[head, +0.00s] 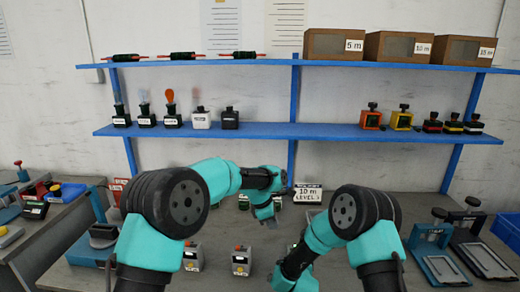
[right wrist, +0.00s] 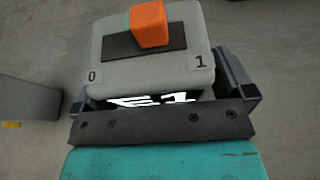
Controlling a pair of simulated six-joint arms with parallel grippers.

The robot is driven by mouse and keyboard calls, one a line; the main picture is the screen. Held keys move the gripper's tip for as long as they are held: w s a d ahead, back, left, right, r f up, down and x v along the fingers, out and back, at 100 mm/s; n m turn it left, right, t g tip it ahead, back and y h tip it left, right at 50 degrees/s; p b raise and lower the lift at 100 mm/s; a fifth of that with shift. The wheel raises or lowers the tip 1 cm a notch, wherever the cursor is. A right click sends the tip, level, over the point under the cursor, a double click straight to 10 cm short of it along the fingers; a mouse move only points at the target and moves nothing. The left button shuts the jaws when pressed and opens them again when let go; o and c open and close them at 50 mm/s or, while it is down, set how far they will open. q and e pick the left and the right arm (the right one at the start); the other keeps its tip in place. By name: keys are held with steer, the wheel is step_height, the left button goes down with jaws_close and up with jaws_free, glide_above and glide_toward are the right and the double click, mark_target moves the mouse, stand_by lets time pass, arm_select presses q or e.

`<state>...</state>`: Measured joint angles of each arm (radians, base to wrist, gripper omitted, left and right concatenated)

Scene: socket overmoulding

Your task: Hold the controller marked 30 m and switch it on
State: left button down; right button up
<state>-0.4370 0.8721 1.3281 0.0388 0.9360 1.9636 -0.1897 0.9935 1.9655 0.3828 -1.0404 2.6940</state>
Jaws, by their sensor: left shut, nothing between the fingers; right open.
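In the right wrist view a grey controller (right wrist: 150,70) with an orange switch knob (right wrist: 148,22) stands between the fingers of my open right gripper (right wrist: 163,95). Its top is marked 0 at the left and 1 at the right; the knob sits near the far middle. Its front label is mostly hidden by the gripper, so I cannot read a length. In the head view my right arm covers that spot. My left gripper (head: 268,216) is shut and empty, above the middle of the table. Two grey controllers (head: 192,257) (head: 241,260) stand at the front; their labels are too small to read.
Shelves (head: 270,131) carry bottles, small devices and boxes marked in metres. Clamp-like fixtures (head: 432,238) stand at the right, beside a blue bin (head: 508,226). A dark block (right wrist: 28,100) lies left of the held-around controller.

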steer(key=v, duration=1.2)
